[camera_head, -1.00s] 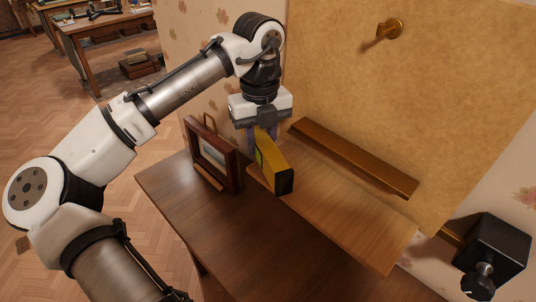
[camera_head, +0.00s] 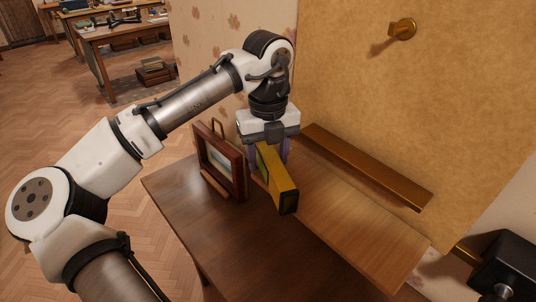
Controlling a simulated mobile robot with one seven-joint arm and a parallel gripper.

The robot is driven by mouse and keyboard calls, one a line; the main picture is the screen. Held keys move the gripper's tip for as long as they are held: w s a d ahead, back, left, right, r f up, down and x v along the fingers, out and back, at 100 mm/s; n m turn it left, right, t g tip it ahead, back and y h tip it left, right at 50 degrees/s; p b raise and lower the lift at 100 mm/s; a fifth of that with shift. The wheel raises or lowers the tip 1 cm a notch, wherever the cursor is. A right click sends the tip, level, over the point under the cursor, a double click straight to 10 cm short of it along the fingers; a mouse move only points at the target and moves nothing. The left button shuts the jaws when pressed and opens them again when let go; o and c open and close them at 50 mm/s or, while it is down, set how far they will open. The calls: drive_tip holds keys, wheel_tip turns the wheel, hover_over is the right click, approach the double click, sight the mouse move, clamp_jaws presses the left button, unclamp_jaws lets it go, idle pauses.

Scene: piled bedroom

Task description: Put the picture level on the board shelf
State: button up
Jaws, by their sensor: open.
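The picture level is a yellow block with a black end (camera_head: 278,180). It is tilted in the view, its black end toward me, over the front edge of a light wood shelf (camera_head: 350,222) below the tan board. I cannot tell whether it rests on the shelf. My gripper (camera_head: 270,152) points down at the level's far end, its purple fingers on either side of it. The jaws are open, and the level hides part of the fingers. A narrow brown ledge (camera_head: 365,165) on the board is bare.
A dark-framed picture (camera_head: 234,172) stands left of the level, close to my gripper, on a dark table (camera_head: 210,230). A brass knob (camera_head: 403,29) sticks out of the tan board (camera_head: 350,80). A black box (camera_head: 508,262) is at the lower right. The shelf's right part is clear.

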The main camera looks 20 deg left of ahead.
sight(269, 150)
drive_tip(key=shift+r, duration=0.1)
wheel_tip(269, 150, up, 12)
idle(0.5)
idle(1.4)
